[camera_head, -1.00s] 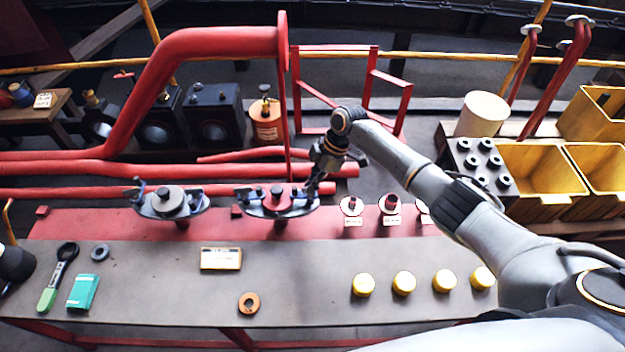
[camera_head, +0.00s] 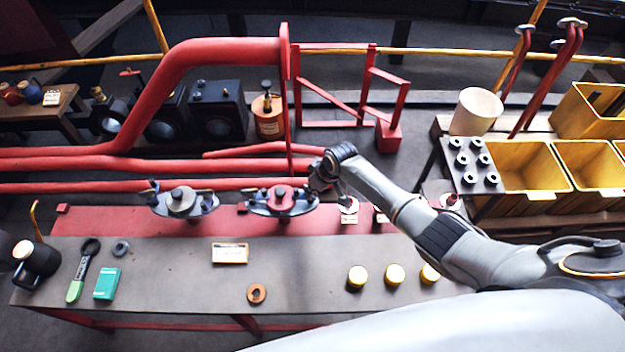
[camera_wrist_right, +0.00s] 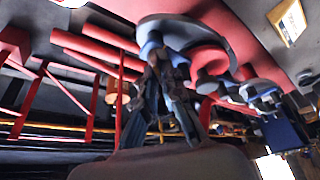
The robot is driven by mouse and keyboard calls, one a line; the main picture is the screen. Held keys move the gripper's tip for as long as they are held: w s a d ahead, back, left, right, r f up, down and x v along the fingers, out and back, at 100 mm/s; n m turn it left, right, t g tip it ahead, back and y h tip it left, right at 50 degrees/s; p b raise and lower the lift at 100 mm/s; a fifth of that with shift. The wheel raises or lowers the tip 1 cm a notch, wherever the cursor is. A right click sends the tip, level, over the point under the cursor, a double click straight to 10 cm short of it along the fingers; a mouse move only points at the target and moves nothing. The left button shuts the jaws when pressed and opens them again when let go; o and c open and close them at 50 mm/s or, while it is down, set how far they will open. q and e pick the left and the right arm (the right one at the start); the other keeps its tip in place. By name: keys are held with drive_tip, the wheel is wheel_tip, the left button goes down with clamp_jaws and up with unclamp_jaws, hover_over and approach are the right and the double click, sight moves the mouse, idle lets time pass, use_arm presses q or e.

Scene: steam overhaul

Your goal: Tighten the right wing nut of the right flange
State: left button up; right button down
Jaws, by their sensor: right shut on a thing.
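The right flange (camera_head: 281,201) stands on the red back strip of the bench, with a red round centre and dark ears. My right gripper (camera_head: 318,184) is at its right ear and hides most of the right wing nut in the head view. In the right wrist view the gripper (camera_wrist_right: 158,68) is shut on the blue-grey wing nut (camera_wrist_right: 150,46), close against the flange's dark ear. The flange's red centre (camera_wrist_right: 208,62) shows beside the fingers. How far the nut is turned cannot be told. My left gripper is not in view.
The left flange (camera_head: 180,203) stands to the left. Red pipes (camera_head: 90,168) run behind the bench. Several yellow caps (camera_head: 394,275), a copper ring (camera_head: 257,293), a label plate (camera_head: 230,253) and a green-handled tool (camera_head: 82,270) lie on the bench (camera_head: 180,300).

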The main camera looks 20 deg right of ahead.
drive_tip(key=m+p, duration=0.1)
drive_tip(key=m+h+p, duration=0.1)
drive_tip(key=m, duration=0.1)
drive_tip(key=shift+a+r+t, duration=0.15)
drive_tip(key=shift+r+t, duration=0.1)
drive_tip(key=shift+t, duration=0.15)
drive_tip(key=m+h+p, duration=0.1)
drive_tip(key=m, duration=0.1)
drive_tip(key=shift+a+f+m, duration=0.1)
drive_tip(key=shift+m, duration=0.2)
drive_tip(key=shift+m+h+p, duration=0.35)
drive_tip(key=shift+m+h, duration=0.15)
drive_tip(key=shift+m, duration=0.7)
drive_tip(key=shift+m+h, duration=0.4)
drive_tip(key=shift+m, duration=0.7)
drive_tip(key=shift+w, duration=0.1)
drive_tip(key=c, duration=1.5)
unclamp_jaws()
drive_tip(key=shift+f, duration=0.1)
